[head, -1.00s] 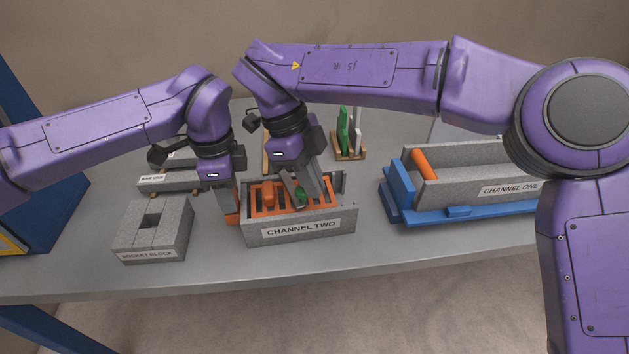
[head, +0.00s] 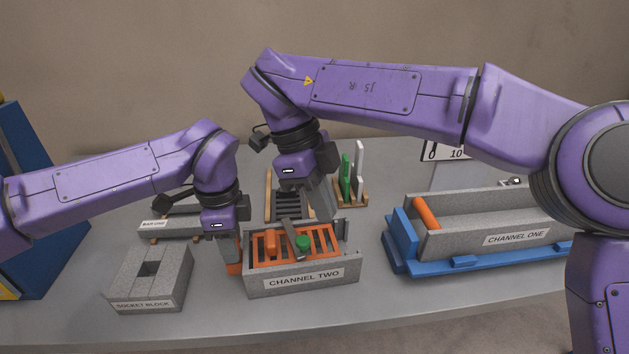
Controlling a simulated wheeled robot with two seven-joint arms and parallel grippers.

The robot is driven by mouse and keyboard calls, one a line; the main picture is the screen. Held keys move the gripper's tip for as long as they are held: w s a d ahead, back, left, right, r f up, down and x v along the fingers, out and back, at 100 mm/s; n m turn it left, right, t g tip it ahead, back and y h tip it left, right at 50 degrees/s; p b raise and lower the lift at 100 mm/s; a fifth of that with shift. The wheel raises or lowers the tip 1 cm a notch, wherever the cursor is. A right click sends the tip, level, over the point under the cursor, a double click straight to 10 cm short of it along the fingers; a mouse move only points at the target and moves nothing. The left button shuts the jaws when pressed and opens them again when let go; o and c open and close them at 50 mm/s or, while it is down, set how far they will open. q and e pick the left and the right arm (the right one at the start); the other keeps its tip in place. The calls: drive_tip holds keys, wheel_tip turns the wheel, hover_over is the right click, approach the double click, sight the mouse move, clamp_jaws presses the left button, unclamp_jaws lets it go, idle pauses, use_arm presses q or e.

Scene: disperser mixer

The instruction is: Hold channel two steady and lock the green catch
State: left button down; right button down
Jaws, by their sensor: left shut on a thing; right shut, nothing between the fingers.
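Channel two (head: 335,276), a grey speckled open box with an orange slotted grate (head: 322,241) inside, stands on the table in the middle of the head view. A round green catch knob (head: 303,243) sits on the grate beside a slanted dark grey bar (head: 290,232). Whether the catch is locked I cannot tell. My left gripper (head: 231,262) is shut on an orange tab (head: 234,269) at the channel's left end; its fingers partly hide the tab. My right gripper (head: 326,216) is shut and empty, above and behind the green knob, apart from it.
The grey socket block (head: 175,290) stands close left of my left gripper. Channel one (head: 462,244), with an orange rod (head: 426,213), sits on a blue base at right. A wooden rack with green and white pieces (head: 346,180) stands behind. The table front is clear.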

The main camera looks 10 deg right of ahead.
use_arm(q)
drive_tip(key=shift+a, duration=0.1)
use_arm(e)
drive_tip(key=v, duration=0.4)
drive_tip(key=shift+r, duration=0.1)
use_arm(q)
drive_tip(key=c, duration=1.1)
unclamp_jaws()
drive_tip(key=shift+w, duration=0.1)
use_arm(e)
drive_tip(key=shift+w+a, duration=0.1)
use_arm(q)
drive_tip(key=shift+r+p, duration=0.35)
drive_tip(key=shift+r, duration=0.3)
use_arm(e)
drive_tip(key=shift+r, duration=0.3)
use_arm(q)
drive_tip(key=shift+o, duration=0.3)
